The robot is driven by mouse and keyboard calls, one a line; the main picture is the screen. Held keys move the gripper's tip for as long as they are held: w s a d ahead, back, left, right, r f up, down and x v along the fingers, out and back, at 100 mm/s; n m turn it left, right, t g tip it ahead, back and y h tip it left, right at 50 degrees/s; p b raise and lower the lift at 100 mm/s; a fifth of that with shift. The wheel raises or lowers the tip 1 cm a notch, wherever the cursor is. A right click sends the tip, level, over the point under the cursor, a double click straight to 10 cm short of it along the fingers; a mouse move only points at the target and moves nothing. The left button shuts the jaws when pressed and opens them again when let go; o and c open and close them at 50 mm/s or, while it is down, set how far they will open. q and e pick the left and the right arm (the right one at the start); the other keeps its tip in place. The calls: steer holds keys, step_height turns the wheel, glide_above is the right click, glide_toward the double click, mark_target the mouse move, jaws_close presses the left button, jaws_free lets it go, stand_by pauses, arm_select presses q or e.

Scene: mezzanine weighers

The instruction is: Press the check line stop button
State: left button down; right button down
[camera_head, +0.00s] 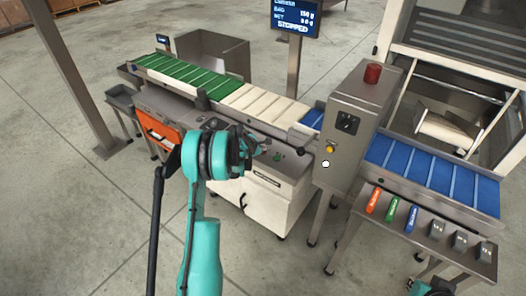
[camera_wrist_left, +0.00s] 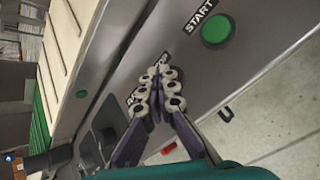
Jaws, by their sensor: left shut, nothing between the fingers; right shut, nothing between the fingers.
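The check line's metal control front (camera_head: 285,165) is below the conveyor in the head view. A green button (camera_head: 277,157) sits on it; in the left wrist view this green button (camera_wrist_left: 218,30) has a START label beside it. My left gripper (camera_head: 263,145) is shut and empty at this panel. My right gripper (camera_head: 432,287) is shut at the bottom right edge, partly cut off.
The display (camera_head: 294,18) reads STOPPED. A grey cabinet (camera_head: 352,120) with a red lamp (camera_head: 372,73) stands right of the panel. A blue conveyor (camera_head: 430,175) and a side shelf (camera_head: 425,225) with coloured pieces and metal blocks are further right. An orange bin (camera_head: 160,132) is left.

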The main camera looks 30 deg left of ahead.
arm_select(q)
steer(key=shift+r, duration=0.15)
steer(key=shift+r+p, duration=0.4)
steer(key=shift+r, duration=0.3)
steer(key=shift+r, duration=0.1)
steer(key=shift+r+p, duration=1.45)
steer(key=shift+r, duration=1)
